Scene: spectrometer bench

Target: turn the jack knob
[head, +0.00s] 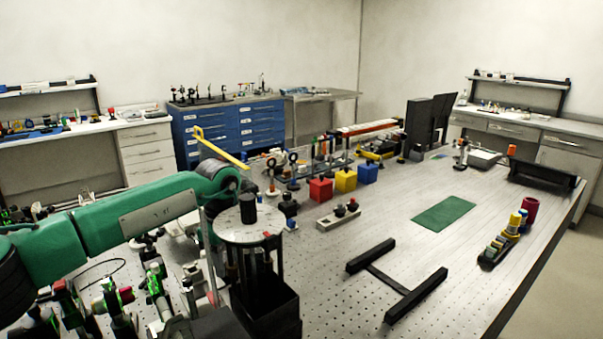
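A round grey plate (233,230) on dark posts stands at the lower centre-left, above a black box-like base (263,306). A small black cylinder (248,209) stands upright on the plate. This stand may be the jack, but I cannot tell for certain. I cannot make out a jack knob. My green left arm comes in from the left and bends down behind the plate. Its gripper does not show. My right arm and gripper are out of the picture.
On the perforated bench lie a black H-shaped frame (390,281), a green mat (443,214) and a small block with knobs (339,216). Red (320,189), yellow (346,180) and blue (367,172) cubes stand behind. Small instruments crowd the lower left.

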